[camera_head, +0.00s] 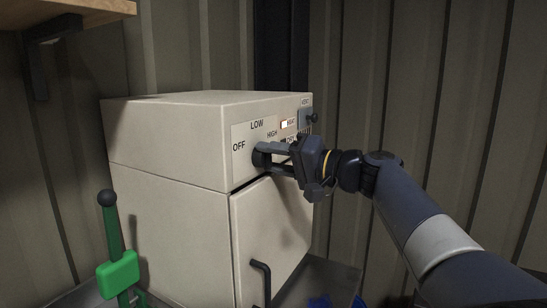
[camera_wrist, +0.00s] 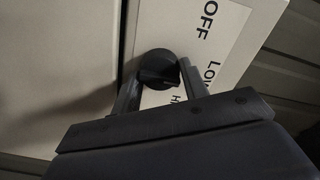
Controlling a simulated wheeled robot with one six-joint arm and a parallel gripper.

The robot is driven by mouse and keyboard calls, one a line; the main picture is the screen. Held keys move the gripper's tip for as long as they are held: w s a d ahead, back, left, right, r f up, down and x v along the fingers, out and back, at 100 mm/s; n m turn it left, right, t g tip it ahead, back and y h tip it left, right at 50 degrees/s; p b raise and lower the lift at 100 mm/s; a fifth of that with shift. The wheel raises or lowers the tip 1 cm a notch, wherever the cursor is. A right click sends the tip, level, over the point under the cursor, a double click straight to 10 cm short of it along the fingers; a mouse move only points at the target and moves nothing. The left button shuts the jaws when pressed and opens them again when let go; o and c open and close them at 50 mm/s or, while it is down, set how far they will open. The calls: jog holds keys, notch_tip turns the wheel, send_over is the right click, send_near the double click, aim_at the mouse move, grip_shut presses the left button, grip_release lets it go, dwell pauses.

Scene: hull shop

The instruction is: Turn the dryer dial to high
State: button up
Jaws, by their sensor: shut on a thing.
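The dryer (camera_head: 165,150) is a cream cabinet with a control panel at the top of its front. Its black round dial (camera_head: 260,157) sits below the labels OFF, LOW and HIGH. My gripper (camera_head: 272,155) reaches in from the right and is shut on the dial. In the wrist view the dial (camera_wrist: 158,69) lies between the two fingers of my gripper (camera_wrist: 160,80), with OFF and LOW printed beside it. The HIGH label is partly hidden by a finger there. I cannot tell for certain which label the dial points to.
A lit indicator (camera_head: 284,125) and a small dark knob on a grey plate (camera_head: 306,117) are right of the dial. The dryer door has a black handle (camera_head: 261,283). A green lever with a black ball (camera_head: 117,262) stands at front left. A wooden shelf (camera_head: 75,9) hangs at upper left.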

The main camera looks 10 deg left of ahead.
jog(key=m+p, duration=0.2)
jog(key=m, duration=0.4)
jog(key=shift+r, duration=0.1)
jog(key=m+p, duration=0.3)
jog(key=m, duration=0.2)
jog(key=shift+m, duration=0.4)
jog(key=o, duration=1)
jog(key=shift+c, duration=0.2)
jog(key=b+v, duration=0.2)
jog(key=v, duration=0.8)
jog(key=shift+s+d, duration=0.2)
jog(key=shift+d, duration=0.15)
jog(key=shift+a, duration=0.1)
